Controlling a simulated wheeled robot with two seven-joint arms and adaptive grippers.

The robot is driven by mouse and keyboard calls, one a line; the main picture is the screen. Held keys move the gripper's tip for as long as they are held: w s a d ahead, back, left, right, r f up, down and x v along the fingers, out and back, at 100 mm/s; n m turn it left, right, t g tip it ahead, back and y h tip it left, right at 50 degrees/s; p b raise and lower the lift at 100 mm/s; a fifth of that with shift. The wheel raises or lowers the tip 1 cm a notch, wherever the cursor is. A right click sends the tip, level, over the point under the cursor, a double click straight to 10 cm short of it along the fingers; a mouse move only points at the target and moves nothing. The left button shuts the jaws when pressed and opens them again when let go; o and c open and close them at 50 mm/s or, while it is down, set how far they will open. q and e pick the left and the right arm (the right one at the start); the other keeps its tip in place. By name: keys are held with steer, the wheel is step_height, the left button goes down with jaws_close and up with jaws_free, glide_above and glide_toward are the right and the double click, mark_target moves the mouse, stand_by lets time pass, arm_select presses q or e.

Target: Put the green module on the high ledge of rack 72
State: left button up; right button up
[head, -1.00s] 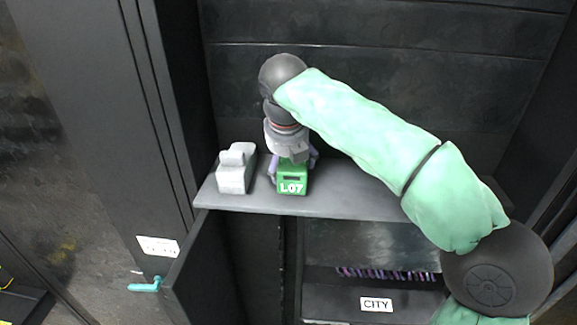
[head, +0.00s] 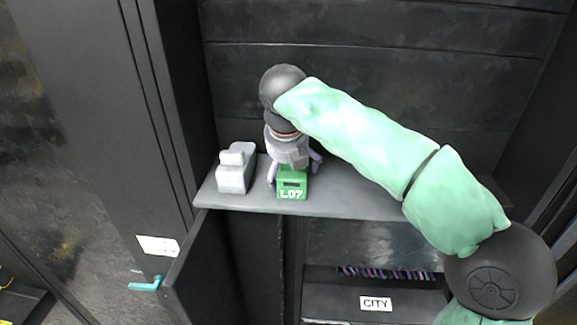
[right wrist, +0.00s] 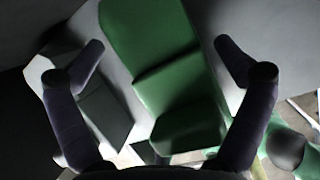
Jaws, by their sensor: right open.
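The green module (head: 292,184), marked L07, stands on the grey ledge (head: 350,205) inside the dark rack, near its front edge. My right gripper (head: 295,172) reaches down over the module from above and behind. Its purple fingers are spread on either side of the module. In the right wrist view the green module (right wrist: 165,70) lies between the open fingers (right wrist: 160,72), with a gap on both sides. The module's underside is hidden. My left gripper is not in view.
A grey module-like block (head: 236,170) stands on the ledge just left of the green one. Below is a lower bay with a CITY label (head: 376,303) and purple cables (head: 385,273). An open door with a teal handle (head: 146,284) is at lower left. The ledge's right part lies behind my arm.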

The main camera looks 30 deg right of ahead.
steer(key=v, duration=1.2)
steer(key=shift+p, duration=0.35)
